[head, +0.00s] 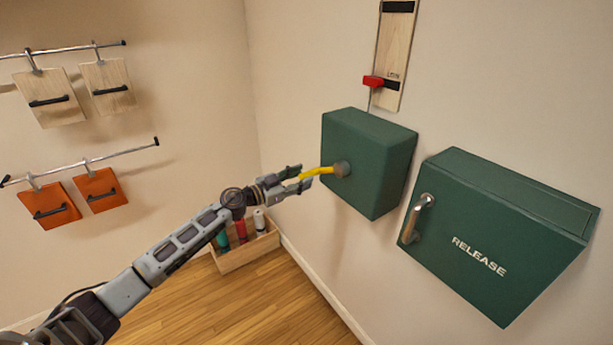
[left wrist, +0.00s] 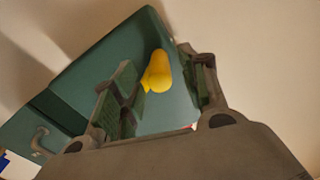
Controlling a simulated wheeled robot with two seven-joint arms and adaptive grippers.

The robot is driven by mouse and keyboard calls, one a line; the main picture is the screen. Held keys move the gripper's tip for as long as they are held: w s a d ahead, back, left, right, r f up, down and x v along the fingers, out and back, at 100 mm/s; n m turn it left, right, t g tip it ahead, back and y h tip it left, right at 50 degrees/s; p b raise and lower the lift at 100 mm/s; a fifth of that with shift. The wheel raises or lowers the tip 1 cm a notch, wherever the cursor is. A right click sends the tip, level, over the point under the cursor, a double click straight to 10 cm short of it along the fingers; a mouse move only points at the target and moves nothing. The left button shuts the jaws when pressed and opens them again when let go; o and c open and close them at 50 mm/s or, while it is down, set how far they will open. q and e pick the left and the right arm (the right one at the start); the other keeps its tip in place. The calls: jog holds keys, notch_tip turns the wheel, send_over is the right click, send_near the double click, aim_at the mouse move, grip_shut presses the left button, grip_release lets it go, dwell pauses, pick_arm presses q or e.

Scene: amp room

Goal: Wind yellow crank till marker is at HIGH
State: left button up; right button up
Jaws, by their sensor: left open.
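The yellow crank (head: 318,172) sticks out from a grey hub on the green box (head: 358,160) on the right-hand wall. My left gripper (head: 304,179) is open at the crank's outer end. In the left wrist view the yellow crank knob (left wrist: 159,72) shows between the two open fingers (left wrist: 165,88), with the green box (left wrist: 100,45) behind it. I cannot tell whether a finger touches it. Above the box a wooden scale board (head: 393,50) carries a red marker (head: 373,82) beside its lower black band; the small lettering there is hard to read. My right gripper is not in view.
A green RELEASE box (head: 500,235) with a lever handle (head: 418,214) is mounted to the right of the crank box. A wooden crate (head: 248,251) with bottles stands on the floor below. Rails with wooden boards (head: 108,86) and orange boards (head: 101,190) hang on the left wall.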

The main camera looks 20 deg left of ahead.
aim_at(323, 172)
pick_arm(q)
jog(key=shift+w+d, duration=0.45)
jog(key=shift+w, duration=0.15)
jog(key=shift+w+d, duration=0.3)
jog(key=shift+w, duration=0.05)
jog(key=shift+w+d, duration=0.1)
jog(key=c, duration=1)
grip_shut()
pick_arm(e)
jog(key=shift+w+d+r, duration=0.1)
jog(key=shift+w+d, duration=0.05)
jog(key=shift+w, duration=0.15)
